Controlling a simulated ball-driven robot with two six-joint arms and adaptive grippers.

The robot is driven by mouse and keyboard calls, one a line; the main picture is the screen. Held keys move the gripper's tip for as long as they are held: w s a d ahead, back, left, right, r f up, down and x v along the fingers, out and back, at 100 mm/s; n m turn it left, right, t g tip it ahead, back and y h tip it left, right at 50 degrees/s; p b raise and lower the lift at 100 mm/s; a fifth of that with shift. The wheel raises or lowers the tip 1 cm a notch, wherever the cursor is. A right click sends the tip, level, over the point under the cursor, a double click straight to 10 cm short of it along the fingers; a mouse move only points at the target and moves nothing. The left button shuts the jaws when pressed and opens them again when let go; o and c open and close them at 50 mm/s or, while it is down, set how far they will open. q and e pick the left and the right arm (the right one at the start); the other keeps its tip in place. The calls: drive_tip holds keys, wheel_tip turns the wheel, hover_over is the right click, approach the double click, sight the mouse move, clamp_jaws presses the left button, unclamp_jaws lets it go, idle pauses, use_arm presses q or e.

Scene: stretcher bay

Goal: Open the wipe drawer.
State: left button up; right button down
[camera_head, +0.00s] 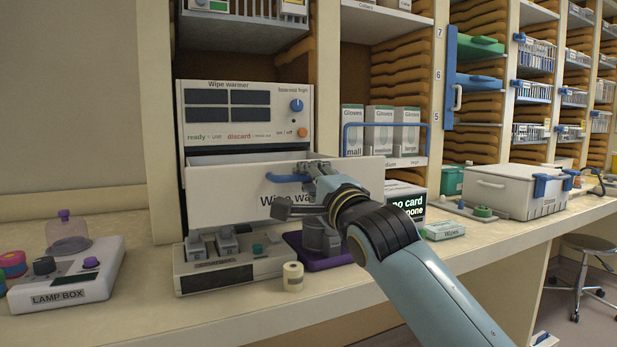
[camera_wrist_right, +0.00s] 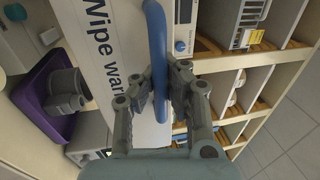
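The wipe warmer (camera_head: 245,115) is a white unit on the counter with dark display panels and a blue knob. Its wipe drawer (camera_head: 225,190), with a white front lettered "Wipe wa…", stands pulled out from the unit, and a gap shows above its front. The drawer's blue bar handle (camera_head: 285,178) also shows in the right wrist view (camera_wrist_right: 157,45). My right gripper (camera_head: 318,168) is at the handle; in the wrist view its fingers (camera_wrist_right: 160,90) close around the bar from both sides. The drawer's contents are hidden. My left gripper is out of view.
Below the drawer stand a grey device with levers (camera_head: 228,262), a beige roll (camera_head: 293,276) and a purple tray (camera_head: 335,258). A lamp box (camera_head: 70,283) is at left. Glove boxes (camera_head: 379,130) and a "no card" display (camera_head: 408,205) are to the right.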

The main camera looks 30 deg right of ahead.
drive_tip(key=c, duration=1.3)
unclamp_jaws()
drive_tip(key=shift+c, duration=0.2)
drive_tip(key=s+f, duration=0.2)
drive_tip(key=s, duration=0.9)
drive_tip(key=shift+s+a+f, duration=0.15)
drive_tip(key=shift+s+a, duration=0.2)
drive_tip(key=shift+f, duration=0.15)
